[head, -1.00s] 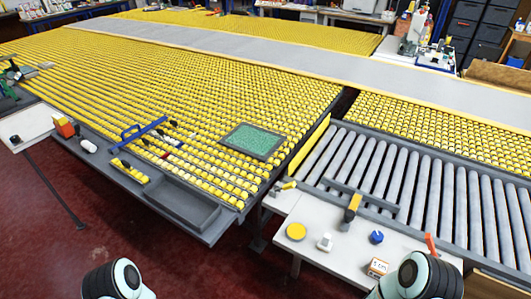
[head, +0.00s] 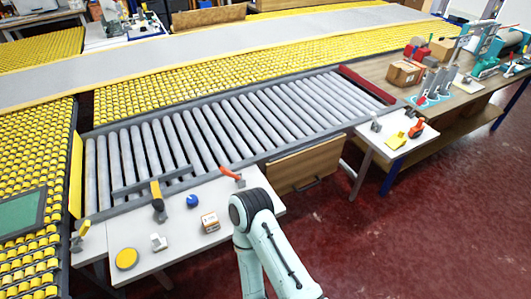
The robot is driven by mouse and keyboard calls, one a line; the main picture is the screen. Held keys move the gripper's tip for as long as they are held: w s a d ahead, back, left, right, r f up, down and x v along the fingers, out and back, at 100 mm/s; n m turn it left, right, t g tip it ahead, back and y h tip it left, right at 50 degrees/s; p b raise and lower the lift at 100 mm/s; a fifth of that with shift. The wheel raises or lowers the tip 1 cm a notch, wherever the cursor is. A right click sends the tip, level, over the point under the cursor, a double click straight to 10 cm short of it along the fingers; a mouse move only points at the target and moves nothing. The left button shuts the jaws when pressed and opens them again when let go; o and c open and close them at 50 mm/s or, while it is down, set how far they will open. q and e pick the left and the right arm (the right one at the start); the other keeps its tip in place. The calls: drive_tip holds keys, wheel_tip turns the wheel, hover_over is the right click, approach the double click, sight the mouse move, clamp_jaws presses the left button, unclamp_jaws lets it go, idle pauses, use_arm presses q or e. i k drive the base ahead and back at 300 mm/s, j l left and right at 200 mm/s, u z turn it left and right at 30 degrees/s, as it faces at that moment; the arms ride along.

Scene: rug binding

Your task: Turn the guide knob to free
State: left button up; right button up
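A small blue knob (head: 192,201) sits on the white side table (head: 180,252) in front of the grey roller conveyor. It looks like the guide knob, but its markings are too small to read. A grey guide bar (head: 150,181) with an upright yellow-topped lever (head: 156,196) stands at the conveyor's near edge, behind and left of the knob. My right arm rises from the bottom, right of the knob and apart from it. Neither gripper shows in the head view.
A yellow disc (head: 126,258), a grey-white block (head: 158,242), a small labelled box (head: 210,222) and a red-handled lever (head: 232,175) surround the knob. The roller conveyor (head: 225,130) lies behind. Open red floor (head: 400,235) lies to the right.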

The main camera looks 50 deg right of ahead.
sight(191, 200)
drive_tip(key=z, duration=1.7)
drive_tip(key=u, duration=0.15)
